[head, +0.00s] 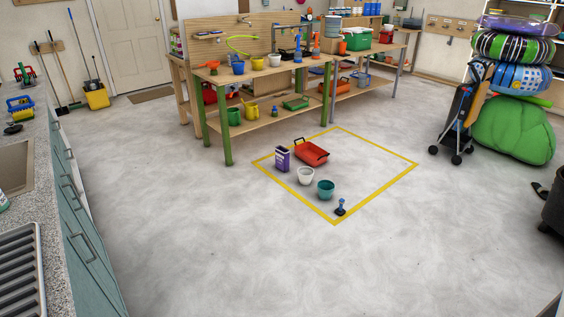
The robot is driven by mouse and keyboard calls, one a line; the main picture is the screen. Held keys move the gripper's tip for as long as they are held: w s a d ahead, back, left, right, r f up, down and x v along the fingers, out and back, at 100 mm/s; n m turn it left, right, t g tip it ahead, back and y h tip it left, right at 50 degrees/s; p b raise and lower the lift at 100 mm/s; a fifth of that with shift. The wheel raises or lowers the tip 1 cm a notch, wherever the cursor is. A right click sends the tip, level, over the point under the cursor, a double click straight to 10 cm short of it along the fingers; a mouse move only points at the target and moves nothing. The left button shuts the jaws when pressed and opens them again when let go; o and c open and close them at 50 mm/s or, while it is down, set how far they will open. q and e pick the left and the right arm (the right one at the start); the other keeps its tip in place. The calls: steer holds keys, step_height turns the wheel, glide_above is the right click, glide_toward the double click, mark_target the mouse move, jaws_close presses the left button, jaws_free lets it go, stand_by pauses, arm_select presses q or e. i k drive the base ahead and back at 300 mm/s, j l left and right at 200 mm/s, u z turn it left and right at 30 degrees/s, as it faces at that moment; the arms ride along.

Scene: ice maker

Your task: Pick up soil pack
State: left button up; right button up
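What looks like the soil pack, a small purple pack with a pale label (283,159), stands upright on the floor by the left corner of a yellow taped square (390,180). Its label is too small to read. It stands left of a red tray-like container (312,152) and behind a white pot (306,176). Neither of my grippers shows in the head view.
A teal pot (325,190) and a small dark blue tool (340,207) are in the square. A wooden workbench (222,78) stands behind. A counter with a sink (14,168) runs along the left. The foreground floor is clear.

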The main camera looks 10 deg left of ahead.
mark_target(282, 154)
steer(key=i+z, duration=0.2)
steer(key=i, duration=0.3)
steer(key=i+z, duration=0.2)
steer(key=i, duration=0.35)
steer(key=i+z, duration=0.2)
steer(key=i, duration=0.3)
steer(key=i+j+z, duration=0.2)
steer(key=i, duration=0.3)
steer(key=i+j+z, duration=0.2)
steer(key=i, duration=0.3)
steer(key=i+z, duration=0.4)
steer(key=i, duration=1.55)
steer(key=i+j+u, duration=0.1)
steer(key=i+u, duration=0.35)
steer(key=i, duration=0.15)
steer(key=i+l+u, duration=0.1)
steer(key=i+u, duration=0.4)
steer(key=i+l+u, duration=0.45)
steer(key=i, duration=0.15)
steer(key=i+j+u, duration=0.3)
steer(key=u, duration=0.15)
steer(key=i+j+u, duration=0.1)
steer(key=i+u, duration=0.85)
steer(key=i+l+u, duration=0.2)
steer(key=i+u, duration=0.25)
